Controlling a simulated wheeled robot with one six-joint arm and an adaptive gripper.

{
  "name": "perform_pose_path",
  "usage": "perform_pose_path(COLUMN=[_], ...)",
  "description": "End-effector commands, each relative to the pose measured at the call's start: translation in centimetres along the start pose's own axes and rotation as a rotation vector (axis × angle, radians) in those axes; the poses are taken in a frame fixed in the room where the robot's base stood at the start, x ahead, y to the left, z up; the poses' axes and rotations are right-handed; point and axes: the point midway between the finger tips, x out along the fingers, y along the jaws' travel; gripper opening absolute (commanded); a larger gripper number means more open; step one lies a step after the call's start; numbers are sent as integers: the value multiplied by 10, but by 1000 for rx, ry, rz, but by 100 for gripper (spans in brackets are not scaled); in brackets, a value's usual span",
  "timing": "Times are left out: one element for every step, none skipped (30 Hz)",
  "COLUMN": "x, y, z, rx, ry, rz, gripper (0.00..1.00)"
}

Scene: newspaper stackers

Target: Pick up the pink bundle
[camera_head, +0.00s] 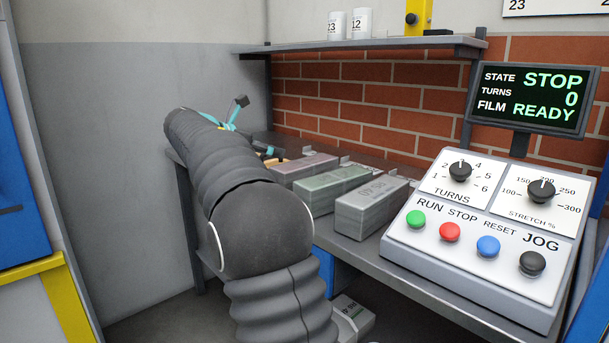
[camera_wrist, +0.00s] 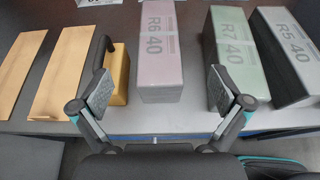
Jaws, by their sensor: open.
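The pink bundle (camera_wrist: 160,45) is a long block marked R6 40. In the wrist view it lies in the upper middle on the bench, end facing me. In the head view the pink bundle (camera_head: 301,166) is the farthest of the three long bundles, partly hidden by my arm. My gripper (camera_wrist: 161,93) is open in the wrist view, its pads on either side of the bundle's near end, with nothing held. The right pad overlaps the green bundle in the picture.
The green bundle R7 (camera_wrist: 233,50) stands close right of the pink one, and the grey bundle R5 (camera_wrist: 287,50) beyond it. A tan block (camera_wrist: 120,75) and flat brown boards (camera_wrist: 62,78) lie left. A control panel (camera_head: 478,222) stands at the bench's right.

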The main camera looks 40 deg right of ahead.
Motion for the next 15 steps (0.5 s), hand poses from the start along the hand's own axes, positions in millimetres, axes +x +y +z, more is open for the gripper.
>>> perform_pose_path(x=[9, 14, 21, 27, 33, 40, 46, 51, 57, 61, 65, 70, 72, 74, 77], y=[-1, -1, -1, -1, -1, -1, -1, -1, -1, -1, 0, 0, 0, 0, 0], z=[-1, -1, -1, -1, -1, -1, -1, -1, -1, -2, -2, -2, -2, -2, -2], rx=[-1, -1, -1, 0, 0, 0, 1, 1, 1, 1, 1, 1, 1, 1, 1], ry=[0, 0, 1, 1, 1, 1, 1, 1, 1, 1, 2, 2, 2, 2, 2], rz=[-4, -4, -4, -5, -4, -3, -4, -3, -2, -3, -2, -2, -1, -1, -1], gripper=[100, 100, 100, 100, 100, 100, 100, 100, 100, 100, 100, 100, 100, 100, 100])
